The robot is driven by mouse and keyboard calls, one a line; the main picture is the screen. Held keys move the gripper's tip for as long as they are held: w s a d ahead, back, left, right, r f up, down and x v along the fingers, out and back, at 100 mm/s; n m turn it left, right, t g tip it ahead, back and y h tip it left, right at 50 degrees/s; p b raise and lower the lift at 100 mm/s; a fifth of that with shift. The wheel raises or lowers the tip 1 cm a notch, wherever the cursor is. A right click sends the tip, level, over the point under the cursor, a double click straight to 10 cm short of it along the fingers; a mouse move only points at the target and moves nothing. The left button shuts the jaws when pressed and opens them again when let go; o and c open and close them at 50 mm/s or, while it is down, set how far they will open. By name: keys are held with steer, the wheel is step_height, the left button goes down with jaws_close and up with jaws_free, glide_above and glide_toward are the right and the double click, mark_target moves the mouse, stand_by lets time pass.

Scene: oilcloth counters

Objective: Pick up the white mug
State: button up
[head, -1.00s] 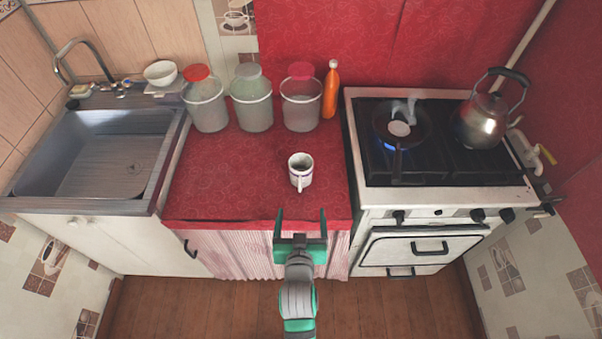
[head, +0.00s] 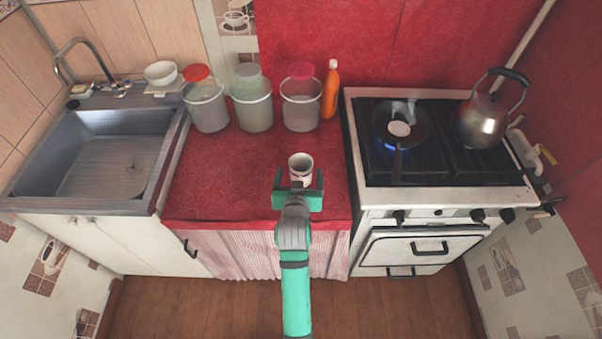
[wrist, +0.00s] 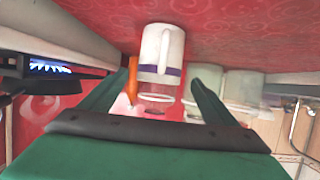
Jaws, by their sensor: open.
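The white mug (head: 301,164) stands upright on the red oilcloth counter (head: 225,180). In the head view its lower part is hidden by my gripper (head: 298,182). In the wrist view the mug (wrist: 172,50) appears upside down, with a purple band near its rim and its handle facing me. My gripper is open, and its two fingers (wrist: 155,95) point toward the mug, one to each side of the line to it. No contact with the mug can be made out.
Several lidded jars (head: 252,103) and an orange bottle (head: 330,90) stand behind the mug. At right is a stove with a lit burner, a pan (head: 402,128) and a kettle (head: 484,120). A sink (head: 100,160) is at left. The counter around the mug is clear.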

mark_target(302, 159)
steer(key=shift+x, duration=2.45)
steer(key=shift+w+r, duration=0.1)
steer(key=shift+d, duration=0.1)
steer(key=c, duration=1.5)
